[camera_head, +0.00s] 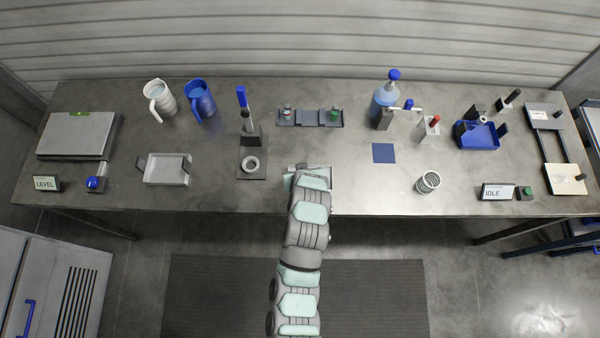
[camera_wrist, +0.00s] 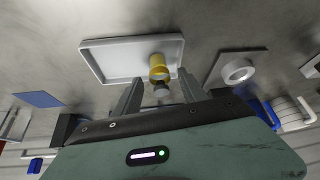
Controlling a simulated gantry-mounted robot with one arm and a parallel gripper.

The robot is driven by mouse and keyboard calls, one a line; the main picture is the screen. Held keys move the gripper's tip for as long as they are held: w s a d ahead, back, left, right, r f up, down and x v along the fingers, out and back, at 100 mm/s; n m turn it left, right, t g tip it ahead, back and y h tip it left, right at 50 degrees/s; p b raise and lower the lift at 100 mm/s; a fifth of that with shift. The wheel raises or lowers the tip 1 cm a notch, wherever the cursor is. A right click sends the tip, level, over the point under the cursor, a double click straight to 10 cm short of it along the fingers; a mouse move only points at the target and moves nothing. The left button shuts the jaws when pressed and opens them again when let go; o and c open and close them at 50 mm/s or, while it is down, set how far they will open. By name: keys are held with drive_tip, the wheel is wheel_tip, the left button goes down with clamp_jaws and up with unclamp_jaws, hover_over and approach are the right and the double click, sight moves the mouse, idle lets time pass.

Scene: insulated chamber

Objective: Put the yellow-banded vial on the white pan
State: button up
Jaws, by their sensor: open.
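The white pan (camera_wrist: 115,60) is a shallow rectangular tray with a raised rim in the wrist view. The yellow-banded vial (camera_wrist: 158,65) shows at the pan's near right part, overlapping its inside and near rim. My gripper (camera_wrist: 160,82) is open, with one finger on each side of the vial and a visible gap between them. I cannot tell whether the vial rests fully on the pan floor. In the head view my arm hides the vial and most of the pan near the table's front edge.
A stand with a ring (camera_head: 252,163) is left of my arm. A rack with vials (camera_head: 310,117) stands behind it. A grey tray (camera_head: 166,170) is further left.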

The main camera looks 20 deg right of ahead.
drive_tip(key=b+v, duration=0.1)
drive_tip(key=v, duration=1)
drive_tip(key=shift+b, duration=0.3)
